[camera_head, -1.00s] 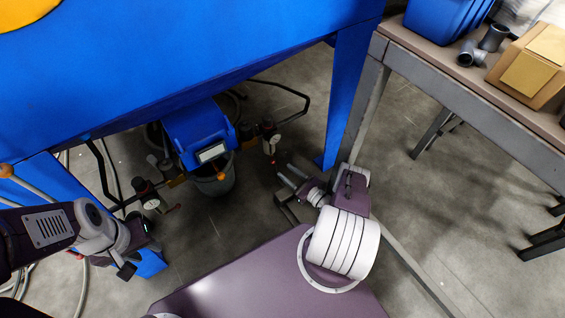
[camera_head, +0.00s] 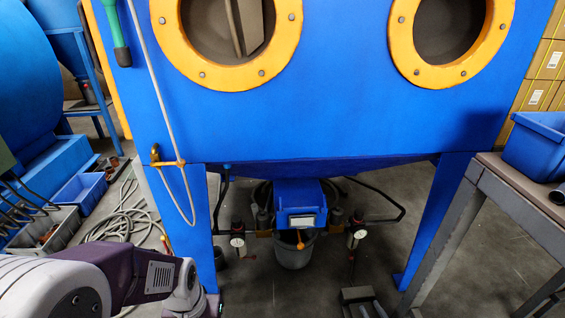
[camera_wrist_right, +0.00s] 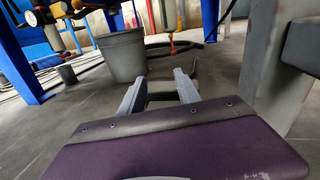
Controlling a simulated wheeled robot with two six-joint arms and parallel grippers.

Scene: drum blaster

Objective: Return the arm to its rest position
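My right gripper (camera_wrist_right: 160,88) shows in the right wrist view with its two grey fingers apart and nothing between them. In the head view only its fingertips (camera_head: 363,308) show at the bottom edge, in front of a dark pedal-like object (camera_head: 356,294) on the floor. The rest of my right arm is out of that view. My left arm (camera_head: 125,275) comes in from the lower left, its wrist bent down at the bottom edge. The left gripper itself does not show.
A blue blasting cabinet (camera_head: 330,110) with two orange-ringed ports stands ahead. A grey bucket (camera_head: 293,252) sits beneath it, also in the wrist view (camera_wrist_right: 124,56). A metal-legged table (camera_head: 500,190) with a blue bin (camera_head: 540,145) is at the right. Hoses (camera_head: 125,215) lie at left.

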